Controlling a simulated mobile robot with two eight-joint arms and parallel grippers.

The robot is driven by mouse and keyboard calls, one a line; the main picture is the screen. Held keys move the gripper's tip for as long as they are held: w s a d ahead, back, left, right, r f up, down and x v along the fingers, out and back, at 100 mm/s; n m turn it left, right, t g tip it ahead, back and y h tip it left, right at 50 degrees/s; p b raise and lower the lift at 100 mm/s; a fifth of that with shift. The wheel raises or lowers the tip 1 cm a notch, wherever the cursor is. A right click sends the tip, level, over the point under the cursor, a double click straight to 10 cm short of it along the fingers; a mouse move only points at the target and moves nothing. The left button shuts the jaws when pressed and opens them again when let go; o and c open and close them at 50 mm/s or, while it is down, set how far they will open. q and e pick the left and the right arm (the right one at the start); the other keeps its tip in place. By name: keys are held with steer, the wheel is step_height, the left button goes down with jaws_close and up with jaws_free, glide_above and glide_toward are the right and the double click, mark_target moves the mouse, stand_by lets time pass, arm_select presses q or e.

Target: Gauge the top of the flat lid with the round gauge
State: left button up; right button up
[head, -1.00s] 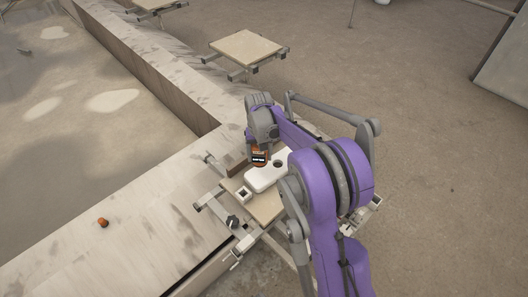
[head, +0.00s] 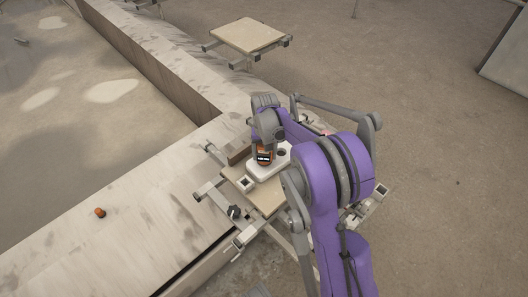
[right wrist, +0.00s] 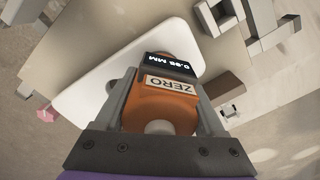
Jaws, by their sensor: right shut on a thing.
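The white flat lid (head: 256,173) lies on a pale board (head: 266,199); a dark round hole shows in it in the head view. My right gripper (head: 264,149) is shut on the round gauge (head: 263,158), an orange body with a black display. In the right wrist view the gauge (right wrist: 160,105) sits between the fingers of my right gripper (right wrist: 165,75), over the lid (right wrist: 85,103). Its display is lit and seems to read 0.95 MM; a ZERO label is below it. I cannot tell whether its underside touches the lid. My left gripper is out of view.
A brown block (right wrist: 225,86) is close beside the lid and gauge. Metal clamps with a black knob (head: 234,212) edge the board. A small orange piece (head: 100,212) lies on the ledge. Another board (head: 248,36) stands empty farther back.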

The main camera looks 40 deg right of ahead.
steer(key=shift+f+b, duration=0.3)
steer(key=shift+f, duration=0.25)
stand_by(1.0)
stand_by(0.7)
steer(key=o, duration=1.4)
steer(key=shift+r, duration=0.1)
